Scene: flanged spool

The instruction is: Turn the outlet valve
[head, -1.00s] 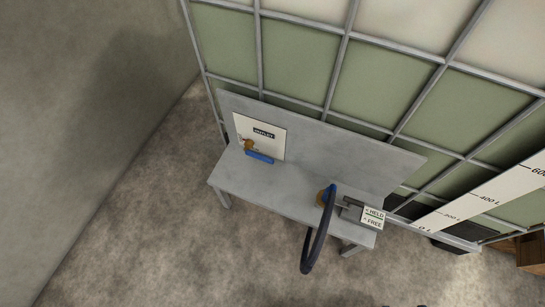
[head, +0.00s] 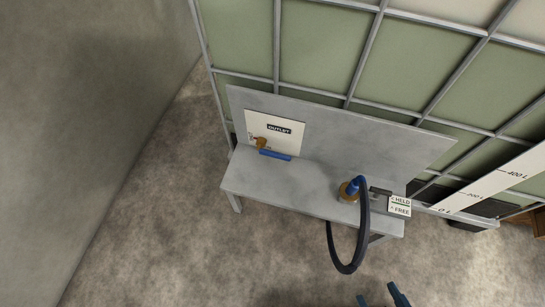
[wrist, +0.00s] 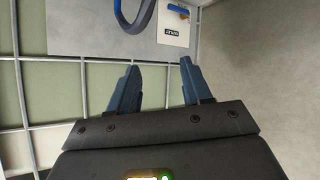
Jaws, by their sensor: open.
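The outlet valve has a brass body (head: 260,142) on a white panel marked OUTLET (head: 284,130) and a blue lever handle (head: 275,155) below it, lying along the panel's foot. In the wrist view the blue handle (wrist: 178,9) shows at the top edge beside the panel (wrist: 174,30). My gripper (head: 381,299) shows only as dark blue fingertips at the bottom edge of the head view, well apart from the valve. In the wrist view my gripper (wrist: 160,75) has its two fingers spread, with nothing between them.
A grey bench (head: 290,185) with a backboard stands before a caged green tank (head: 325,60). A dark hose (head: 359,245) hangs from a blue and brass fitting (head: 349,190) at the bench's right. Beside it is a HELD/FREE sign (head: 400,205). Open floor lies in front.

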